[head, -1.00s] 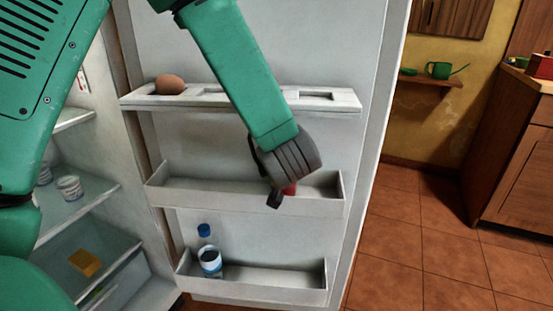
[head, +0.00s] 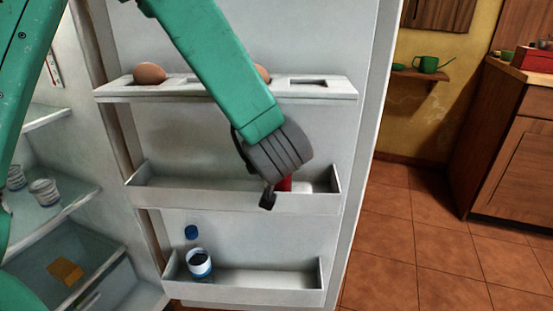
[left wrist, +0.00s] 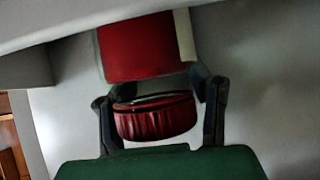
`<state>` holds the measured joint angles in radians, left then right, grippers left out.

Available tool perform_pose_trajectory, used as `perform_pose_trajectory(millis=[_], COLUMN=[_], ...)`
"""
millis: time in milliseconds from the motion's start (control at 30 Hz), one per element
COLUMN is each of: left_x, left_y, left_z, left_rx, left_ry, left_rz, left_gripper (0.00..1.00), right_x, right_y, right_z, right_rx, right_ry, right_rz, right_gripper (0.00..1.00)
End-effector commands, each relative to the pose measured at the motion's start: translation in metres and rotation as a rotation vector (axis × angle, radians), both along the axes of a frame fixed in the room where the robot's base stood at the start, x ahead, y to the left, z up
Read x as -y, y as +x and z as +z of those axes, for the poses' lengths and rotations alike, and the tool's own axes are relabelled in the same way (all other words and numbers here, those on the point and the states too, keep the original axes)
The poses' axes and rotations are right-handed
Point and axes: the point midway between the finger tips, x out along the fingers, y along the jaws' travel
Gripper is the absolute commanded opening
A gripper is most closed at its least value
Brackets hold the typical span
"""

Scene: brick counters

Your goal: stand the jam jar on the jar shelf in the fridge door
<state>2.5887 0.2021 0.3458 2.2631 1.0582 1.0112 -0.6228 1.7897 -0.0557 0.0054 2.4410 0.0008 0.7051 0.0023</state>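The jam jar (head: 284,184) has a red lid and a red-and-white side. In the head view it is partly behind my left gripper, at the right part of the middle door shelf (head: 230,202). The shelf's front wall hides its lower part, so I cannot tell whether it touches the shelf floor. My left gripper (head: 268,200) points down at the jar. In the left wrist view the jar's ribbed red lid (left wrist: 155,120) and red side (left wrist: 138,45) are between the two dark fingers (left wrist: 160,85), which appear closed against it. My right gripper is not seen.
The top door shelf (head: 140,92) holds eggs (head: 149,73). White tubs (head: 44,192) stand inside the fridge at left. The middle shelf's left part is empty.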

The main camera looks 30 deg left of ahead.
Motion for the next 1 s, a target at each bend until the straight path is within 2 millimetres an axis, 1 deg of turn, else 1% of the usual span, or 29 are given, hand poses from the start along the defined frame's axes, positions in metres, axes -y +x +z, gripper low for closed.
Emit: perform_pose_trajectory(millis=[133, 233, 367, 500, 700, 833, 1000], left_x=[0.003, 0.005, 0.012, 0.025, 0.044, 0.052, 0.053], left_y=[0.000, -0.006, -0.021, -0.043, -0.068, -0.078, -0.083], left_z=[0.002, 0.007, 0.021, 0.039, 0.060, 0.067, 0.068], left_rx=[0.001, 0.001, 0.001, 0.001, 0.003, 0.000, 0.001], left_ry=[0.004, 0.002, 0.000, -0.002, 0.000, 0.001, -0.001], left_rz=[-0.003, -0.004, -0.006, -0.006, -0.006, -0.006, -0.002], left_gripper=[0.46, 0.46, 0.46, 0.46, 0.46, 0.46, 0.46], right_x=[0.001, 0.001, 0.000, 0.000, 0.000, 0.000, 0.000], right_y=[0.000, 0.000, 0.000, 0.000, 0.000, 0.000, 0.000], right_z=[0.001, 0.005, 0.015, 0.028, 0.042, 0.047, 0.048], right_rx=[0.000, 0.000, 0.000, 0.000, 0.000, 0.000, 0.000], right_ry=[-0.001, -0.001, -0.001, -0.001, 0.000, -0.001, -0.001], right_rz=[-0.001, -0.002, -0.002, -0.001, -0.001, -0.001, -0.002], right_gripper=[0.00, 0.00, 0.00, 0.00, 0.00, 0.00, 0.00])
